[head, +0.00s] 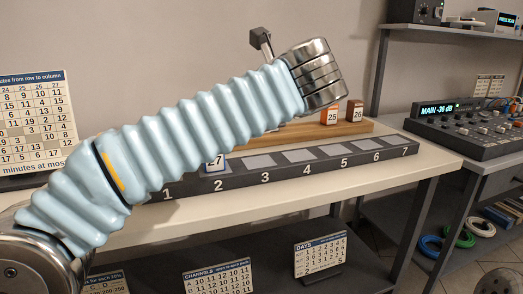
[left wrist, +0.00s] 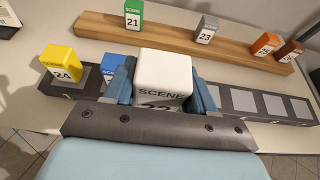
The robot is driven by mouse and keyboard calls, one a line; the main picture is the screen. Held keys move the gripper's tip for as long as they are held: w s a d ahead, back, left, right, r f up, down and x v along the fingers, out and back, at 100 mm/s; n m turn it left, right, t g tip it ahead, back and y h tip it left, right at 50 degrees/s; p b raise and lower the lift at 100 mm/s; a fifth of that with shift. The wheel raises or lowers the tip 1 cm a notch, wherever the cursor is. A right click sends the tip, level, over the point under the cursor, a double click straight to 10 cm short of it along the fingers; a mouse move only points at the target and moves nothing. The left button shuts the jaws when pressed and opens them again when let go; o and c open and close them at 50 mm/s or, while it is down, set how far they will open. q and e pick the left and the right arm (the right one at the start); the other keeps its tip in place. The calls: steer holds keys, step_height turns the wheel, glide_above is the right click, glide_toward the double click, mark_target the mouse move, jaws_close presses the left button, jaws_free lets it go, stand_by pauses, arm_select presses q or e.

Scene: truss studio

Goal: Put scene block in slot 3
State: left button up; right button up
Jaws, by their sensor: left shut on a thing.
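My left gripper (left wrist: 162,82) is shut on a white block (left wrist: 163,72) marked SCENE in the left wrist view, its number partly cut off by the gripper body. The block is between the two blue fingers, in front of the dark slot strip (left wrist: 240,118). In the head view my pale blue ribbed left arm crosses the picture and hides the gripper and the block. The strip (head: 228,181) shows there with numbers 1 to 7. Slot 3 (head: 260,161) looks bare. Whether the white block touches the strip cannot be told. My right gripper is not in view.
A blue block 27 (head: 214,165) sits in slot 2. A yellow block 24 (left wrist: 62,65) sits at the strip's left end. A wooden rack (left wrist: 180,40) behind holds green 21 (left wrist: 134,13), grey 23 (left wrist: 206,29), orange (left wrist: 267,45) and brown (left wrist: 291,50) blocks. Slots 4 to 7 are empty.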

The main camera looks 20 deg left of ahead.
arm_select(q)
steer(key=w+f, duration=0.2)
steer(key=w+a+f, duration=0.1)
steer(key=w+f, duration=0.1)
steer(key=w+f+b, duration=0.1)
steer(key=w+f, duration=0.1)
steer(key=w, duration=0.1)
steer(key=shift+w+a, duration=0.1)
steer(key=shift+a, duration=0.15)
steer(key=f, duration=0.1)
steer(key=w+f, duration=0.1)
steer(key=f+b, duration=0.1)
steer(key=f, duration=0.1)
steer(key=shift+w+a, duration=0.15)
steer(key=shift+w, duration=0.1)
steer(key=shift+f, duration=0.35)
steer(key=shift+f, duration=0.1)
steer(key=o, duration=1.1)
steer(key=shift+s+r, duration=0.2)
steer(key=v, duration=1.1)
steer(key=shift+s+d, duration=0.2)
steer(key=shift+d, duration=0.1)
